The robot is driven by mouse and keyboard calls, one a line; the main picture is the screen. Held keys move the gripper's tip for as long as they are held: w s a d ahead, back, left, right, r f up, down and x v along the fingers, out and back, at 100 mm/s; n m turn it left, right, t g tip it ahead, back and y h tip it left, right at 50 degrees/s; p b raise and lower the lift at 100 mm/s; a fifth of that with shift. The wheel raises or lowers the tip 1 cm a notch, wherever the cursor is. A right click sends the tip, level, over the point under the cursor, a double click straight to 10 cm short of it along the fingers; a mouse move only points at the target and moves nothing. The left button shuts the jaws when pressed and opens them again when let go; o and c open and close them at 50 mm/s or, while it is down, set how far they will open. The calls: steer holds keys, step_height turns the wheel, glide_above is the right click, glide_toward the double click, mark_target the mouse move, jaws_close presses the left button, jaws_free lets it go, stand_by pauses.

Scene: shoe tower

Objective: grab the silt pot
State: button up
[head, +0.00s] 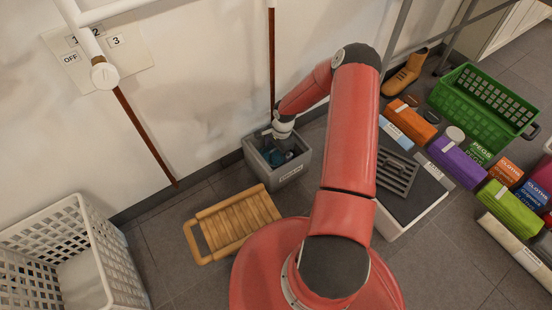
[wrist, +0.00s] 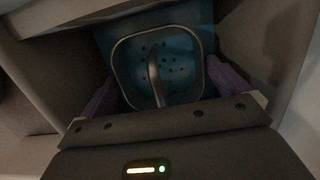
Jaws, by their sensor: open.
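The silt pot looks like a teal, perforated pot with a grey metal handle arching over it; it fills the middle of the wrist view (wrist: 180,70). It sits down inside a grey box with a label (head: 290,174) by the wall. In the head view only a bit of teal (head: 277,156) shows in the box. My gripper (wrist: 159,74) is open, its two purple fingers at the left and right of the handle. It points down into the box. I cannot tell whether the fingers touch the pot. In the head view the fingers are mostly hidden.
A wooden slatted washboard-like board (head: 236,224) lies left of the box. A white basket (head: 70,250) stands at lower left. A grey-topped case (head: 405,192), coloured packs and a green crate (head: 484,106) are at right. The wall stands close behind the box.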

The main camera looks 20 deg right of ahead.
steer(key=f, duration=0.2)
steer(key=shift+a+f, duration=0.2)
steer(key=shift+f, duration=0.15)
steer(key=c, duration=0.7)
steer(key=shift+r, duration=0.2)
steer(key=shift+c, duration=0.2)
